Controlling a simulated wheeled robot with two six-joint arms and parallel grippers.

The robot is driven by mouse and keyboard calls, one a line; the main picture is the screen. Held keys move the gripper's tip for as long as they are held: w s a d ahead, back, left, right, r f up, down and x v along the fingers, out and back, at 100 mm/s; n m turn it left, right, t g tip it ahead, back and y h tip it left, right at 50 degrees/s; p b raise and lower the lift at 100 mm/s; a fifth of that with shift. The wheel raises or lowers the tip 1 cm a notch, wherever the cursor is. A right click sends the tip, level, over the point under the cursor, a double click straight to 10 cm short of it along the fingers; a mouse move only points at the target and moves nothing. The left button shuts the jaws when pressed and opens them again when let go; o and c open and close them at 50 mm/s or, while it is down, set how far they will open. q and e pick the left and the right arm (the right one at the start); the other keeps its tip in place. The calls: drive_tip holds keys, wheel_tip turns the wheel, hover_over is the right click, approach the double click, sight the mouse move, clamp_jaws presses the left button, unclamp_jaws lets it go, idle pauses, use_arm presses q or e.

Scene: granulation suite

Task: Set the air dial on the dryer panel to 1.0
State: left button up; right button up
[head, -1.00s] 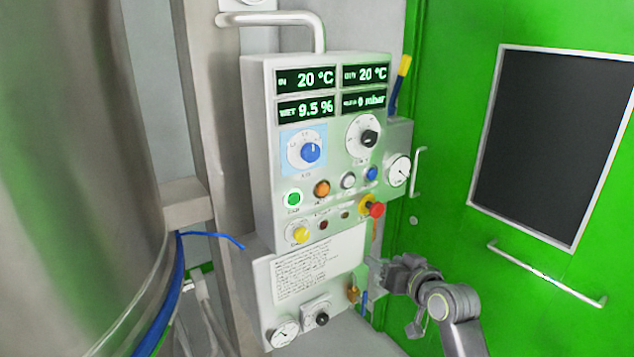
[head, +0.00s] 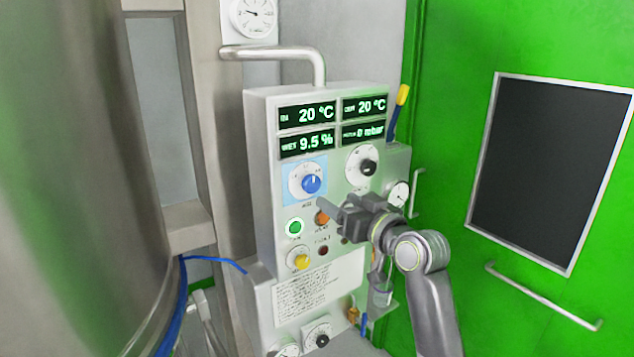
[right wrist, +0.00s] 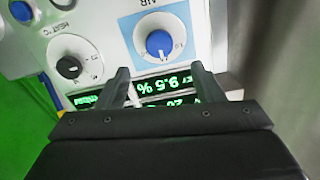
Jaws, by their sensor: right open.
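The dryer panel (head: 262,225) is a pale box with lit green displays at its top. The air dial (head: 311,183) is a blue knob on a white scale in a light-blue square, below the displays at the left. Its pointer mark is near the top. It also shows in the right wrist view (right wrist: 159,43), upside down, beyond the fingertips. My right gripper (head: 325,208) is in front of the panel, just below and right of the air dial. My left gripper is not in view.
A black-knobbed heat dial (head: 369,167) sits right of the air dial. A green button (head: 295,227) and a yellow knob (head: 302,261) are below. A steel vessel (head: 80,180) stands at the left, a green door (head: 455,130) at the right.

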sight(314, 185)
drive_tip(key=p+x, duration=0.2)
drive_tip(key=x, duration=0.7)
drive_tip(key=c, duration=1)
drive_tip(key=shift+o, duration=0.2)
drive_tip(key=shift+f+n+b, duration=0.25)
drive_tip(key=shift+n+b, duration=0.15)
drive_tip(key=shift+b, duration=0.25)
drive_tip(key=n+b, duration=0.7)
drive_tip(key=b, duration=0.3)
drive_tip(key=shift+f, duration=0.1)
drive_tip(key=shift+n+b, duration=2)
drive_tip(key=shift+n, duration=0.1)
drive_tip(key=shift+r, duration=0.25)
drive_tip(key=o, duration=1)
drive_tip(key=shift+c, duration=0.2)
